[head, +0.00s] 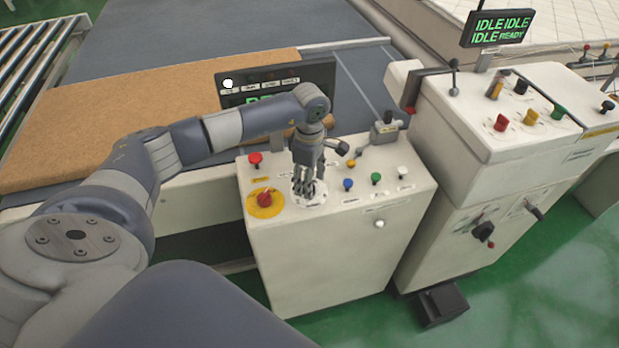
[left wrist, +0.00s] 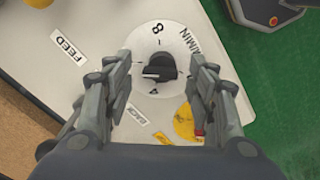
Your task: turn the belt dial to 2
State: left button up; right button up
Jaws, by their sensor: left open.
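The belt dial is a dark knob (left wrist: 161,67) on a white round plate with black numerals and the marking M/MIN. An 8 shows above the knob and a 4 below it in the left wrist view. Other numerals are hidden or unclear, so I cannot tell the exact setting. My left gripper (left wrist: 162,70) is open, its two fingers on either side of the knob; I cannot tell whether they touch it. In the head view my left gripper (head: 307,188) points down over the dial's white plate (head: 319,198), hiding the knob. My right gripper is not in view.
A red switch on a yellow disc (head: 265,200) and a red button (head: 255,159) lie left of the gripper. Blue (head: 348,184), green and white buttons stand right of it. A dark display (head: 318,75) stands behind, partly hidden by my arm. Another control cabinet (head: 475,160) stands right.

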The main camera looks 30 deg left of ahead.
pick_arm(q)
jog(key=shift+f, duration=0.65)
jog(key=c, duration=1.1)
